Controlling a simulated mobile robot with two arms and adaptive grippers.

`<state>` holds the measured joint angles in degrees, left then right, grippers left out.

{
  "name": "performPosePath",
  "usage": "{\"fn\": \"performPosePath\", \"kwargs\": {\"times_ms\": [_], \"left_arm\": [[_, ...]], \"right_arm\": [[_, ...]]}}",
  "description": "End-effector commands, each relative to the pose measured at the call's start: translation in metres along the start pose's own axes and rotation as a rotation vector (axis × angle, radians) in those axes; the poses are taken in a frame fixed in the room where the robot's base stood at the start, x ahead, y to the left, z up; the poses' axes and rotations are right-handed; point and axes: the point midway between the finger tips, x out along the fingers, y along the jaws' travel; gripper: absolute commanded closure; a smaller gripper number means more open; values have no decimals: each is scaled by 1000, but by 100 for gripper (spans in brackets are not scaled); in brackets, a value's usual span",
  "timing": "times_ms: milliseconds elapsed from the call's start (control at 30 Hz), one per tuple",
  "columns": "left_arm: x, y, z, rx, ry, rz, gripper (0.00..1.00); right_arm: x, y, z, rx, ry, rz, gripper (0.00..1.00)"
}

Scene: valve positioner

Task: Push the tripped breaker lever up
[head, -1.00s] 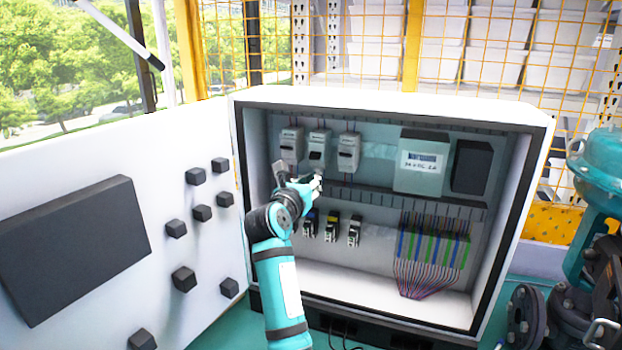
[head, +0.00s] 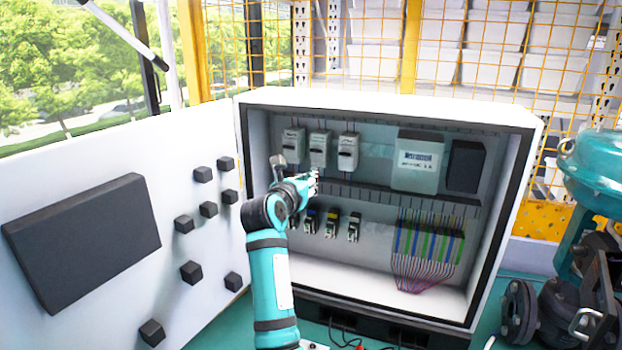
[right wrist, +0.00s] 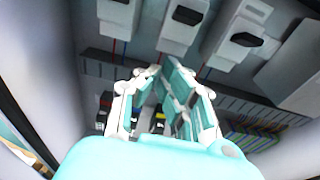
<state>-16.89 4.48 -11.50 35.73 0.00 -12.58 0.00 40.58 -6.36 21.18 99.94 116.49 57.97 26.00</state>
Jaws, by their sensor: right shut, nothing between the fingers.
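Three pale grey breakers hang side by side in the cabinet's upper row: a left one (head: 292,147), a middle one (head: 319,150) and a right one (head: 347,154). In the right wrist view, a dark lever (right wrist: 187,15) shows on the middle breaker and another (right wrist: 247,40) on the right one. The levers look at similar heights, but are small. My right gripper (head: 315,181) is shut and empty, just below the middle breaker and apart from it. It also shows in the right wrist view (right wrist: 170,72). My left gripper is not in view.
The open cabinet (head: 480,119) has side walls around my right arm. A dark duct (head: 370,190) runs below the breakers, with small terminal devices (head: 332,224) and coloured wiring (head: 428,250) beneath. The open door (head: 180,165) with black knobs stands left.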

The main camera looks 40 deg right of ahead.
Motion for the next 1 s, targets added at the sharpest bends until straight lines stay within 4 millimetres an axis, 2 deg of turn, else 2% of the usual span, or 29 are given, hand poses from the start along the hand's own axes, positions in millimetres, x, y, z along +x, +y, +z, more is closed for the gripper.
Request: {"fn": "performPosePath", "kwargs": {"times_ms": [33, 67, 133, 300, 500, 667, 1000], "left_arm": [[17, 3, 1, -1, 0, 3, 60], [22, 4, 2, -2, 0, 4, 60], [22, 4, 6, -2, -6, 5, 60], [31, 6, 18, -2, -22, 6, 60], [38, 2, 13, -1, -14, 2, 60], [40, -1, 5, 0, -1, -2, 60], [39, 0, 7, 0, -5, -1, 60]], "right_arm": [[-2, 5, -18, 0, 1, 3, 100], [-3, 7, -23, -1, -1, 3, 100], [-17, 8, -6, 10, -8, 5, 100], [-49, 8, 18, 7, -4, 4, 100], [-74, 7, 39, 3, -3, 2, 100], [-82, 7, 46, 0, -3, 1, 100], [-83, 7, 47, -1, -2, 0, 100]]}}
